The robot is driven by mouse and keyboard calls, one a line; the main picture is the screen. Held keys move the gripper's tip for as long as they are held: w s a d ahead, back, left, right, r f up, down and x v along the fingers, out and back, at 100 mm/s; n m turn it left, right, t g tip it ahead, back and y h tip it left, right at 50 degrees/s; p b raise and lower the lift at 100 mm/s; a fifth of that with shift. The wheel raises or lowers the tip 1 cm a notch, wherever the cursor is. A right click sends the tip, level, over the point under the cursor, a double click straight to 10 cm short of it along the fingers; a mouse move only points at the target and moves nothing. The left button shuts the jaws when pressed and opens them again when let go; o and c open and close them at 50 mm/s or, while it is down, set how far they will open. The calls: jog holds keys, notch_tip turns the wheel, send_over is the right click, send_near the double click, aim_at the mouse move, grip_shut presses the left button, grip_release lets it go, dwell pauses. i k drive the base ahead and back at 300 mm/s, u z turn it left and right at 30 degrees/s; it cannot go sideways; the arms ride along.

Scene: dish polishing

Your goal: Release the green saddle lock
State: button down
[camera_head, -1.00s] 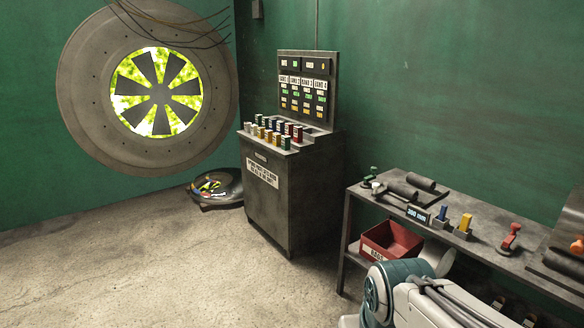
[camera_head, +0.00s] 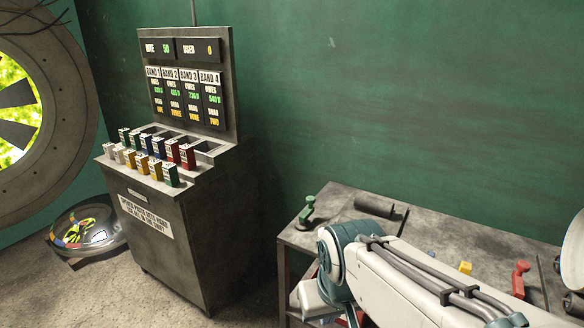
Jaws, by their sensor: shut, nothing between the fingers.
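The green saddle lock (camera_head: 307,212) is a small green lever-like piece at the far left corner of the grey workbench (camera_head: 345,192). It stands up from the bench top, and its exact catch position is too small to tell. My arm reaches in from the lower right and bends in front of the bench, just right of and below the green lock. My gripper is not visible; the fingers are hidden or out of frame. A grey roller (camera_head: 375,206) lies on the bench right of the lock.
A red lever (camera_head: 519,279) and a yellow block (camera_head: 465,268) stand further right on the bench, partly behind my arm. A pale dish (camera_head: 575,255) is at the right edge. A cabinet (camera_head: 185,240) with coloured blocks stands left, and a round disc (camera_head: 85,240) lies on the floor.

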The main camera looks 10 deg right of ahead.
aim_at(310, 200)
jog(key=z, duration=0.15)
jog(key=i, duration=1.3)
jog(key=z, duration=0.1)
